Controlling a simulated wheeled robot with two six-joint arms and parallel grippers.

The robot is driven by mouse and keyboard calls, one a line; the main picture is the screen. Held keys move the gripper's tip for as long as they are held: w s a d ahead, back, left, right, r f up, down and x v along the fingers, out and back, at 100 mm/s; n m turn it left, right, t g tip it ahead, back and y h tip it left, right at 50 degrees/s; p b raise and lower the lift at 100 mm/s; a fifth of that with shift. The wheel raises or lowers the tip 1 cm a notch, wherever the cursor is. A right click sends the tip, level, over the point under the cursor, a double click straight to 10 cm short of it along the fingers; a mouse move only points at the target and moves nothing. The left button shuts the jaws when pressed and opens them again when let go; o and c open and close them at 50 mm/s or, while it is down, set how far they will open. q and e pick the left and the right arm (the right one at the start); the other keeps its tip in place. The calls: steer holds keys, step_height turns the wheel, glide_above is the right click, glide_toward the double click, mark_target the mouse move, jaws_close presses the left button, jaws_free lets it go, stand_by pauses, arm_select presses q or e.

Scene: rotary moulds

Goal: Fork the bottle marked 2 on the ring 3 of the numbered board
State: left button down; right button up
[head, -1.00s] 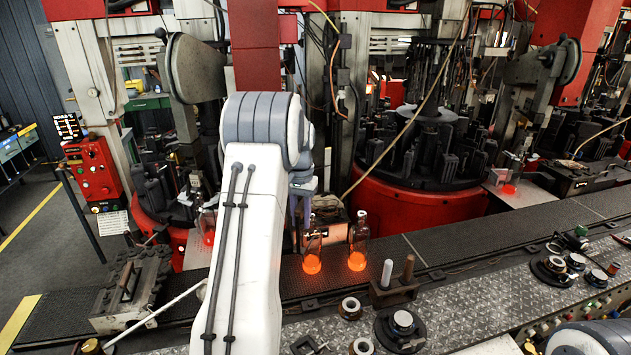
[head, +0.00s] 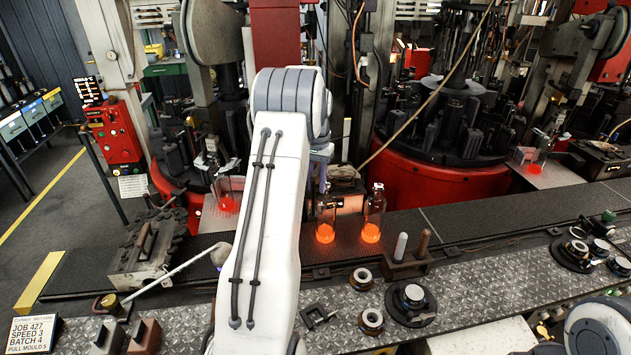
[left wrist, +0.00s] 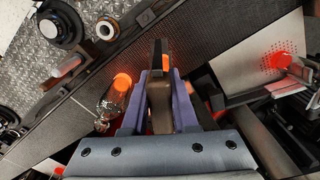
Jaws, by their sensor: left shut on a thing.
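Two clear bottles with glowing orange bases, the left bottle (head: 325,233) and the right bottle (head: 371,232), stand upright on the dark conveyor. I cannot read any mark on them. My left gripper (head: 320,168) is beside the left bottle, its fingers mostly hidden behind my arm. In the left wrist view my left gripper (left wrist: 160,100) has its purple fingers shut on a brown, dark-tipped piece (left wrist: 160,118); I cannot tell its full shape. No numbered board or ring can be made out. My right gripper is out of view.
A box with two pegs (head: 405,262) and several round fittings, one being a black-based knob (head: 412,300), stand on the metal deck in front. A metal mould block (head: 143,255) is at left. A job sign (head: 35,335) is bottom left. Red machine drums stand behind.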

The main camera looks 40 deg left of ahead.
arm_select(q)
steer(key=shift+w, duration=0.15)
steer(key=shift+p, duration=0.4)
stand_by(0.6)
steer(key=shift+w+a+r+p, duration=0.1)
steer(key=shift+w+p, duration=0.1)
steer(key=shift+p, duration=0.15)
steer(key=shift+w+a+p, duration=0.25)
steer(key=shift+w+p, duration=0.45)
steer(key=shift+p, duration=0.1)
steer(key=shift+w+a+p, duration=0.2)
steer(key=shift+w+p, duration=0.5)
steer(key=shift+p, duration=0.05)
steer(key=shift+w+a+p, duration=0.25)
steer(key=shift+w+p, duration=0.45)
steer(key=shift+p, duration=0.1)
steer(key=shift+w, duration=0.2)
steer(key=shift+w+a, duration=0.2)
steer(key=shift+w, duration=0.3)
steer(key=shift+w+a, duration=0.2)
steer(key=shift+w, duration=0.3)
steer(key=shift+r, duration=0.95)
